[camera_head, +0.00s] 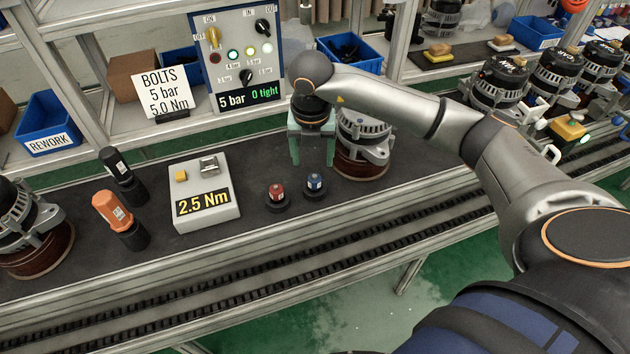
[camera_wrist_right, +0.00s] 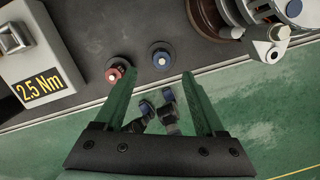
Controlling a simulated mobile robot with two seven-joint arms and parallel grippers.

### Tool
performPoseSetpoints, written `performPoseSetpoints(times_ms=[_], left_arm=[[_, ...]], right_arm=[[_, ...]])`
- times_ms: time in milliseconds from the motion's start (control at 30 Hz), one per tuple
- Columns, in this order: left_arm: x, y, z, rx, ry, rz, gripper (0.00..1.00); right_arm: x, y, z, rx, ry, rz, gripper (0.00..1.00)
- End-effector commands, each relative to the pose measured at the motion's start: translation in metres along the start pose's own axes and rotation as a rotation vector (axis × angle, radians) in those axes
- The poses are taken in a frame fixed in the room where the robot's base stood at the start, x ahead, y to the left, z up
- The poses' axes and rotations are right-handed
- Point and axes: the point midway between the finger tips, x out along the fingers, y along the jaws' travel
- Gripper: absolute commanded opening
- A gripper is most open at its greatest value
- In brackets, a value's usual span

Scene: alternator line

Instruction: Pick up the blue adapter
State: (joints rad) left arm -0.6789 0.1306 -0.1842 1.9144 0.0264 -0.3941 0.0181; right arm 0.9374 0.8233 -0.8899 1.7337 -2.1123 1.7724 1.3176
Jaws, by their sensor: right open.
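The blue adapter (camera_head: 315,183) stands upright in a dark round holder on the bench, right of the red adapter (camera_head: 276,192). In the right wrist view the blue adapter (camera_wrist_right: 161,58) is beyond the fingertips, a little right of the red adapter (camera_wrist_right: 115,72). My right gripper (camera_head: 313,163) points down with its green fingers apart, behind the blue adapter in the head view. It also shows in the right wrist view (camera_wrist_right: 158,80), with nothing gripped between the fingers. My left gripper is not seen.
A torque box (camera_head: 205,205) reading 2.5 Nm stands left of the adapters. An alternator (camera_head: 364,140) stands close right of my right gripper. A black tool (camera_head: 122,175) and an orange tool (camera_head: 118,217) stand farther left. The bench front is clear; a conveyor runs along it.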

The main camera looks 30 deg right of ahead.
Motion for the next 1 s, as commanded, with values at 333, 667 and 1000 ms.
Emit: performPoseSetpoints(times_ms=[333, 667, 1000], left_arm=[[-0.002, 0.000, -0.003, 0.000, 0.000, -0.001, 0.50], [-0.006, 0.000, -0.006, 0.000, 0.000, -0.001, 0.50], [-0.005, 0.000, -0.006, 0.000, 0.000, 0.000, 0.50]], right_arm=[[0.037, -0.001, -0.001, -0.002, 0.003, 0.000, 0.72], [0.080, -0.003, -0.002, -0.003, 0.004, 0.002, 0.72], [0.083, -0.003, -0.002, -0.004, 0.002, 0.002, 0.64]])
